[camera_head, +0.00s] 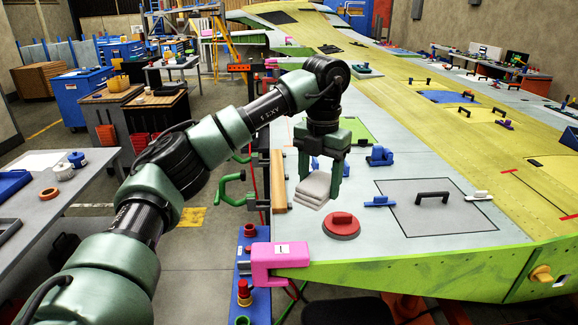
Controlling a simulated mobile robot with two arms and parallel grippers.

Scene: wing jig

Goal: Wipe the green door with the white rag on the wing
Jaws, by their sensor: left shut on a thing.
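The white rag (312,192), a folded stack of cloth, is between the fingers of my left gripper (320,179). My left gripper points down over the near left part of the wing (400,228) and is shut on the rag. I cannot tell whether the rag is clear of the wing surface. The green door (377,131) is a bright green flat panel in the wing, just behind and right of my gripper. My gripper's body hides its left part. My right gripper is not in view.
A red round lid (341,224) with a handle lies just right of and nearer than the rag. A blue clamp-like piece (380,156) stands by the green door. A grey panel with a black handle (432,197) is to the right. A pink clamp (279,260) grips the near edge.

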